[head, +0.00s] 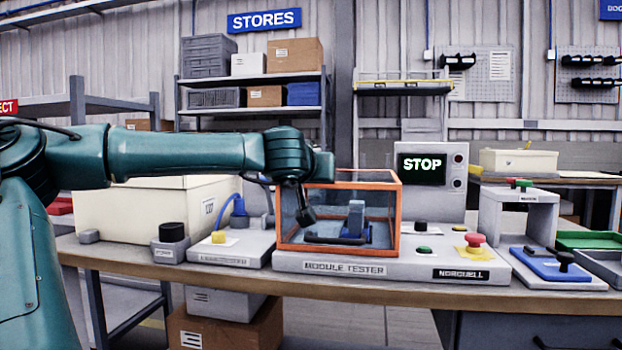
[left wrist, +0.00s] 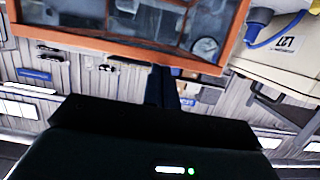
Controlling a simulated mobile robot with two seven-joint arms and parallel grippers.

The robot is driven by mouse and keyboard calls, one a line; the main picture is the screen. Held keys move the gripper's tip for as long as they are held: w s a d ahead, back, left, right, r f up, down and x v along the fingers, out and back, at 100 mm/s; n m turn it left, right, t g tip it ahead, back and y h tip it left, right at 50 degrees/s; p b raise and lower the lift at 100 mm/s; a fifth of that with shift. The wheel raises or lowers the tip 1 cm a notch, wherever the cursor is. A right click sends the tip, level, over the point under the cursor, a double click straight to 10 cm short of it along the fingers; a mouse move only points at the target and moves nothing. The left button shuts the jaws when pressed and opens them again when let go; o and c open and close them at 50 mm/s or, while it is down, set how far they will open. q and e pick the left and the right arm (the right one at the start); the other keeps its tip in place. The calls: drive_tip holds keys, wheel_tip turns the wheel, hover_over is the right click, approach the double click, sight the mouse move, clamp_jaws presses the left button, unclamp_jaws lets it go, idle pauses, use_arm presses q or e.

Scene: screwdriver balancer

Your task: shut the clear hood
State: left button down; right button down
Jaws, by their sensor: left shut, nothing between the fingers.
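The clear hood (head: 388,178) has an orange frame and stands on the grey module tester (head: 300,264). Its lower orange edge looks down on the tester's top, with no clear gap. A black handle bar (head: 335,240) runs low along its front, and a blue-grey fixture (head: 356,215) shows through the panel. My left gripper (head: 308,221) is shut and empty, pointing down in front of the hood's left part. I cannot tell whether it touches the hood. In the left wrist view the hood's orange edge (left wrist: 130,57) crosses the top, beyond the dark fingers (left wrist: 168,92).
A screen (head: 422,168) reading STOP stands behind the tester. A red button (head: 475,240) and a green button (head: 424,250) sit right of the hood. A unit with a blue cable (head: 239,207) and a cream box (head: 130,215) stand to the left.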

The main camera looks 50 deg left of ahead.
use_arm(q)
drive_tip(key=shift+d+f, duration=0.1)
drive_tip(key=shift+f, duration=1.25)
use_arm(e)
drive_tip(key=shift+f, duration=0.1)
use_arm(q)
drive_tip(key=shift+r, duration=0.4)
wheel_tip(320, 180, up, 5)
drive_tip(key=p, duration=0.4)
drive_tip(key=s+d+f+b, duration=0.1)
drive_tip(key=s+d+f, duration=0.1)
drive_tip(key=s+d, duration=0.4)
drive_tip(key=shift+s+f, duration=0.3)
drive_tip(key=shift+s, duration=0.35)
use_arm(e)
drive_tip(key=shift+d+n+h, duration=0.15)
drive_tip(key=shift+n+h, duration=0.15)
